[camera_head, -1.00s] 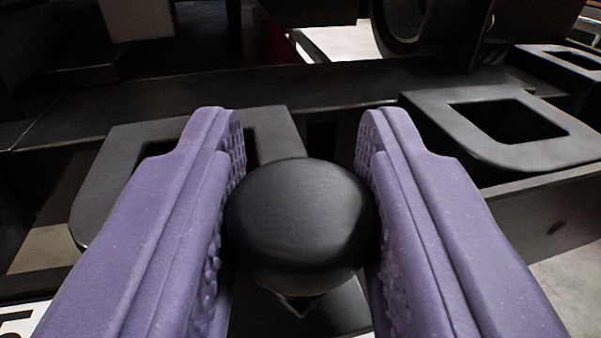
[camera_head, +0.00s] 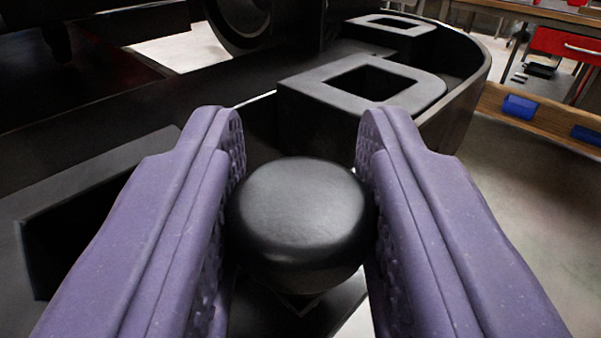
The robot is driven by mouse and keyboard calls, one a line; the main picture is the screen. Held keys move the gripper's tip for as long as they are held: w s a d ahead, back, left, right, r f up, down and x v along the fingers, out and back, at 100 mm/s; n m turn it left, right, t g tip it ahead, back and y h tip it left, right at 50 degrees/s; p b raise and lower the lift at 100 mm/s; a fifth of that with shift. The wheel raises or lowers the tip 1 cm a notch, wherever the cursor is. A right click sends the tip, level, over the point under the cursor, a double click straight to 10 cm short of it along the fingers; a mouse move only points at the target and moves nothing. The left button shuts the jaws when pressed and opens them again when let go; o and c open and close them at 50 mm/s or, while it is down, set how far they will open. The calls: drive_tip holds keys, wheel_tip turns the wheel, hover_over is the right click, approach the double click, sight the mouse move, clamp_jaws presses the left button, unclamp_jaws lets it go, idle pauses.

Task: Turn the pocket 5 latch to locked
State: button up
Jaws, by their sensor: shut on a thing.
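A round black knob (camera_head: 302,215) sits in the middle of the view, between the purple fingers of my gripper (camera_head: 302,190). My gripper is shut on the knob, with a textured pad against each side of it. Below the knob a dark pointed part shows, partly hidden by the knob and the fingers. I take the knob to be the latch's handle, but no pocket number can be read, and I cannot tell from the view whether the latch stands at locked.
Black pockets with square openings, one larger (camera_head: 310,88) and one smaller (camera_head: 408,22), stand ahead along a curved black wall (camera_head: 462,92). Another dark opening lies at left. Open floor (camera_head: 530,200) is at right, with a wooden rail (camera_head: 548,122) and a red drawer (camera_head: 566,45) beyond.

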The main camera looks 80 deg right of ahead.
drive_tip(key=shift+r, duration=0.15)
drive_tip(key=o, duration=1)
drive_tip(key=shift+c, duration=0.2)
drive_tip(key=s+a+p, duration=0.1)
drive_tip(key=a+p, duration=0.1)
drive_tip(key=a, duration=0.5)
drive_tip(key=shift+a, duration=0.35)
drive_tip(key=shift+a, duration=0.1)
